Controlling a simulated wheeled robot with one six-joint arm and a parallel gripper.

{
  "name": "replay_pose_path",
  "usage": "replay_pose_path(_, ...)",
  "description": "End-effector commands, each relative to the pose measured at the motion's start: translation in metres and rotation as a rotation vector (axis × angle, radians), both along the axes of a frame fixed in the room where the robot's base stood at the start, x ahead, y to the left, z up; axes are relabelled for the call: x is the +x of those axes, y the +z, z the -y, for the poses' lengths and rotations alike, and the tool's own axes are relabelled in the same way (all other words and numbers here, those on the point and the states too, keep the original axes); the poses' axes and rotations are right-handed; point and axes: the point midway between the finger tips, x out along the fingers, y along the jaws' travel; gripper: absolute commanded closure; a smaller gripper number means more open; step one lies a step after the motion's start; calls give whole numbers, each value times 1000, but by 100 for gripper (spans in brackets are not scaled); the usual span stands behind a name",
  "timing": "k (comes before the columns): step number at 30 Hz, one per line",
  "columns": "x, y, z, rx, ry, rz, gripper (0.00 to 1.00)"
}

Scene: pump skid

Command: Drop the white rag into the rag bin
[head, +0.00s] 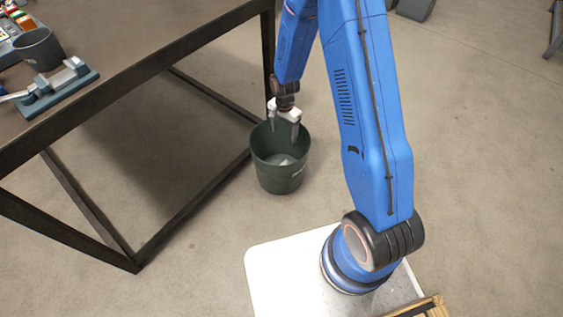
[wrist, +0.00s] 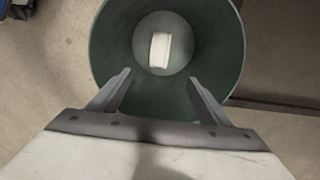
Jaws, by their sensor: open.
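The rag bin (head: 279,176) is a dark green round bin on the floor beside the table. It also fills the upper middle of the wrist view (wrist: 105,45). The white rag (wrist: 160,50) lies inside on the bin's bottom, seen as a small white folded piece. In the head view the rag (head: 284,160) shows as a pale patch inside the bin. My gripper (head: 284,132) is over the bin's mouth, pointing down, with its fingers apart. In the wrist view my gripper (wrist: 160,82) is open and empty, with the rag apart from both fingertips.
A brown-topped table (head: 130,60) with a dark frame stands left of the bin. On it are a dark grey pot (head: 38,50) and a blue-grey clamp-like fixture (head: 60,88). A wooden piece (head: 425,307) shows at the bottom right.

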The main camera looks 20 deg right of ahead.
Motion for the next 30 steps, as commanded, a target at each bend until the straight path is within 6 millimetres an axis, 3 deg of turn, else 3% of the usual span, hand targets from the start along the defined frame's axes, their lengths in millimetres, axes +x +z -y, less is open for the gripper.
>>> replay_pose_path(21,0,121,0,1,0,3,29)
replay_pose_path(30,1,157,0,0,0,2,29)
